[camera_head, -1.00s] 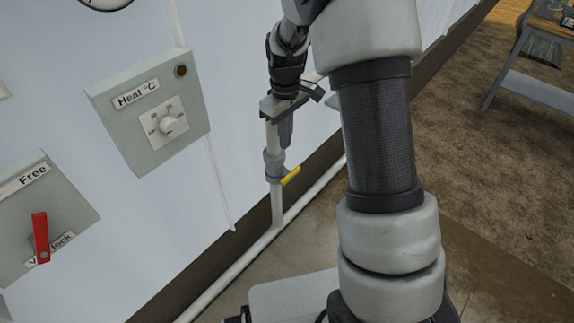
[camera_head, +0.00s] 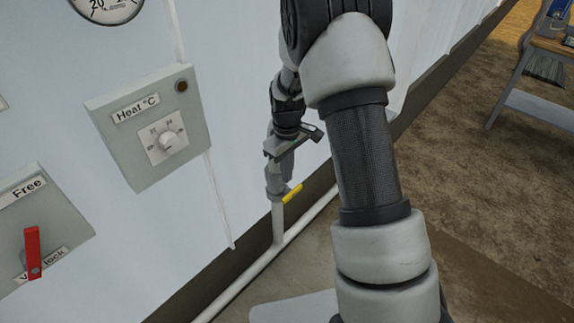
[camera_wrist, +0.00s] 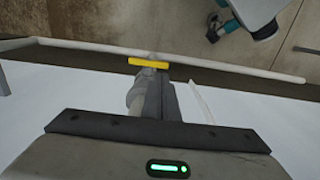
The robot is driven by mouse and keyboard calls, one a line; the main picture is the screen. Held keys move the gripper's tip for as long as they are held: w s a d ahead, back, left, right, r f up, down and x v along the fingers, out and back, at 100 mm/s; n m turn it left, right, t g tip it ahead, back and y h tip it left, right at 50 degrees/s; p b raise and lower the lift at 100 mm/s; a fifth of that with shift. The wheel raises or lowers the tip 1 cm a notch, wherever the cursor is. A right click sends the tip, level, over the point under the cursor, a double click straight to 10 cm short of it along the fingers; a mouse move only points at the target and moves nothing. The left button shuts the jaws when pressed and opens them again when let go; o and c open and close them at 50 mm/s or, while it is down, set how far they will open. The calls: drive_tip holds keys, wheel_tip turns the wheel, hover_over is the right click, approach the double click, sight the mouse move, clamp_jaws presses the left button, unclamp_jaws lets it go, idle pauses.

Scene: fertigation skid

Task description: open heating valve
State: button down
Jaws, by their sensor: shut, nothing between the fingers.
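The heating valve is a grey fitting (camera_head: 274,184) on a white vertical pipe, with a yellow lever handle (camera_head: 292,194) sticking out to the right. In the wrist view the yellow handle (camera_wrist: 148,63) lies crosswise, just beyond my fingertips. My gripper (camera_head: 282,170) points down along the pipe, directly above the valve. In the wrist view my gripper (camera_wrist: 156,85) has its fingers together and empty, beside the grey valve body (camera_wrist: 138,92). I cannot tell whether the fingers touch the valve.
A "Heat °C" box (camera_head: 152,128) with a dial is on the white wall. A box with a red lever (camera_head: 32,250) is lower left, and a round gauge (camera_head: 108,6) is above. A white pipe (camera_head: 258,265) runs along the wall's foot. A table (camera_head: 545,100) stands far right.

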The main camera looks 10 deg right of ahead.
sight(287, 197)
wheel_tip(287, 197, down, 8)
drive_tip(key=shift+r+b, duration=0.2)
drive_tip(key=shift+b, duration=0.3)
